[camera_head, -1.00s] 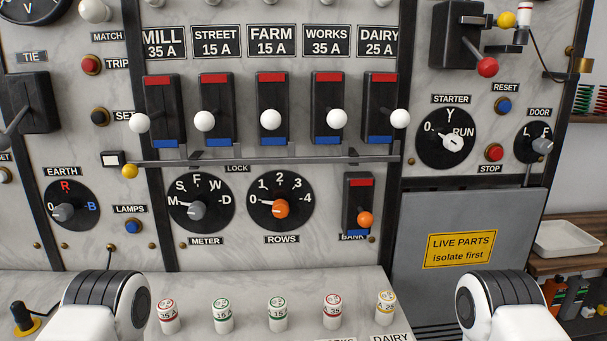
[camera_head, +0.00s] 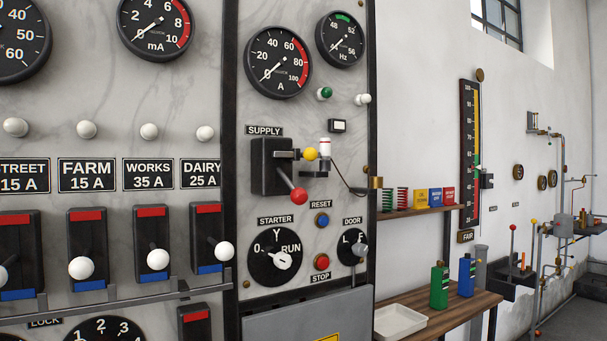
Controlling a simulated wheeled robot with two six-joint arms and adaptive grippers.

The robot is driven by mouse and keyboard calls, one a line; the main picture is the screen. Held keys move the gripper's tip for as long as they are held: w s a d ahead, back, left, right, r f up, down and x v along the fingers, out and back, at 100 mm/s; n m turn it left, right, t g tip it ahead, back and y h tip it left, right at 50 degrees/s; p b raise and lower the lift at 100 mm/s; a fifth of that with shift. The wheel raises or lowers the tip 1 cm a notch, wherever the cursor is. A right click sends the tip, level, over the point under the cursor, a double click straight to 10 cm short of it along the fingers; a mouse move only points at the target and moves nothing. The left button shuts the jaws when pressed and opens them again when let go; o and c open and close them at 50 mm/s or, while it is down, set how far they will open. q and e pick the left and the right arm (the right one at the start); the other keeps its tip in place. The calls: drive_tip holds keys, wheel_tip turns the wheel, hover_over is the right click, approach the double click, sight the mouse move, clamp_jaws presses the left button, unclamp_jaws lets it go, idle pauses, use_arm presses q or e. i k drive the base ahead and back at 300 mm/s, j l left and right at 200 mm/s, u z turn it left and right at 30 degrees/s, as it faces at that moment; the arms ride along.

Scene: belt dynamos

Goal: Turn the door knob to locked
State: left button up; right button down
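The door knob (camera_head: 360,250) is a small grey knob on a black round dial under the DOOR label, low on the right marble panel in the head view. Its dial carries the letters L at left and F at right. The knob's pointer seems to be toward the F side, but it is too small to be sure. Neither gripper is in view, and no part of my arms shows.
The starter dial (camera_head: 275,257) is left of the door knob, with the red stop button (camera_head: 322,262) between them. The blue reset button (camera_head: 322,220) and supply switch (camera_head: 272,168) sit above. A grey door (camera_head: 300,315) lies below. A wooden bench (camera_head: 455,312) with a white tray (camera_head: 400,321) stands right.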

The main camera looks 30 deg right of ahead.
sight(359, 249)
drive_tip(key=i+l, duration=0.1)
drive_tip(key=l, duration=0.65)
drive_tip(key=i+l+u, duration=0.1)
drive_tip(key=l, duration=0.65)
